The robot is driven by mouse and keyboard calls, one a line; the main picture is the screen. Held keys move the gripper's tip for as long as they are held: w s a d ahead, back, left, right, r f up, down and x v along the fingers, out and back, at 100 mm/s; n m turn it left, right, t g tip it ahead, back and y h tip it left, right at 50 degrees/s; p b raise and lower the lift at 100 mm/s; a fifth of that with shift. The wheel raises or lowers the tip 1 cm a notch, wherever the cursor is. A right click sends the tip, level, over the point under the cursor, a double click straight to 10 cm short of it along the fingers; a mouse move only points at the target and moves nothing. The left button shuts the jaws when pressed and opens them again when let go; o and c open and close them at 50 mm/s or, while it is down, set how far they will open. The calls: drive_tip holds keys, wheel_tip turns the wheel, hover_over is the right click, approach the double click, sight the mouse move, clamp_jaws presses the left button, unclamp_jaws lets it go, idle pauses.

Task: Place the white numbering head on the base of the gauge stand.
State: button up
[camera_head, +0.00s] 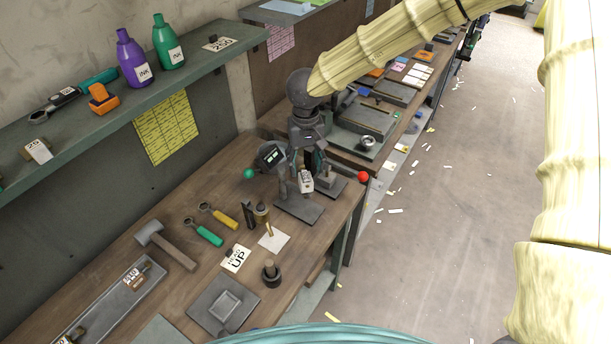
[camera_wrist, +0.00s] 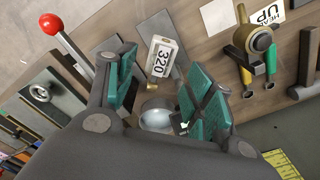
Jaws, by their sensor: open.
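The white numbering head (camera_head: 305,182), a small block marked 320, is at the rear edge of a flat dark plate (camera_head: 297,210) that looks like the gauge stand's base. In the wrist view the numbering head (camera_wrist: 160,62) overlaps the grey plate (camera_wrist: 152,30), with plate showing on both sides of it. I cannot tell if its whole underside rests there. My gripper (camera_head: 308,164) is above and behind the numbering head. In the wrist view its green-padded fingers (camera_wrist: 160,90) are spread apart, with the numbering head just beyond the tips.
A red ball knob (camera_head: 363,176) on a lever stands to the right, and a green ball (camera_head: 248,173) to the left. A mallet (camera_head: 166,245), a yellow-handled tool (camera_head: 222,217) and a HEAD UP card (camera_head: 236,259) lie nearer. A shelf with ink bottles (camera_head: 132,58) runs along the left wall.

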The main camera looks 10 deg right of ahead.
sight(306, 175)
wheel_tip(306, 175, up, 7)
drive_tip(key=b, duration=0.2)
drive_tip(key=shift+r, duration=0.15)
idle(0.4)
